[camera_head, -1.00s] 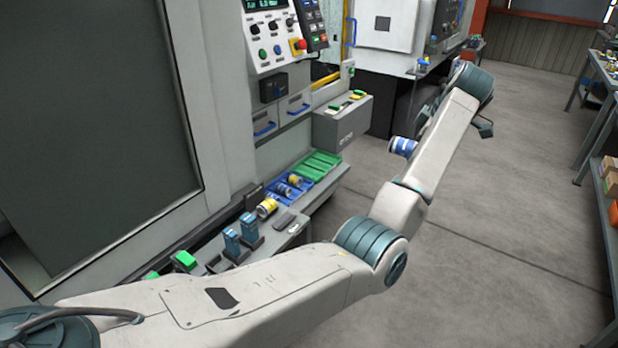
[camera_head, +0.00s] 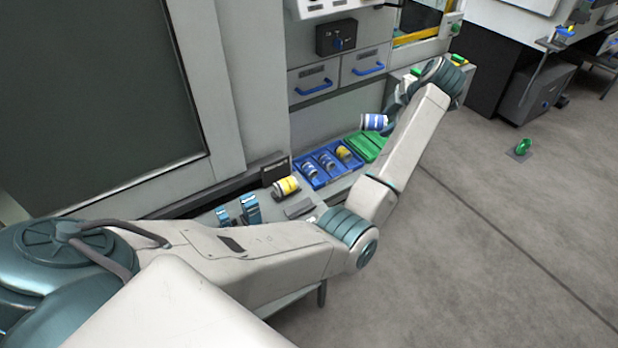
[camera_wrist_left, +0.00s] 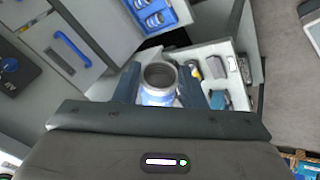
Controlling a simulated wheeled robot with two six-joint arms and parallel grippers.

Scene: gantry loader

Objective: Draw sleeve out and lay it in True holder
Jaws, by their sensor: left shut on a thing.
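My left gripper (camera_head: 392,112) is shut on a blue and white sleeve (camera_head: 375,121), held in the air beyond the ledge's trays in the head view. In the left wrist view the sleeve (camera_wrist_left: 159,84) stands between the two fingers (camera_wrist_left: 157,88), its open round end facing the camera. A yellow and white sleeve (camera_head: 286,186) lies in a dark holder on the grey ledge. A blue tray (camera_head: 312,182) beside it holds blue and white sleeves and a yellow one. I cannot tell which holder is the True one. My right gripper is not in view.
A green tray (camera_head: 366,148) lies past the blue tray. Blue upright clamps (camera_head: 250,209) stand on the near ledge. Drawers with blue handles (camera_head: 369,68) are in the machine front behind. Open floor (camera_head: 500,240) lies to the right.

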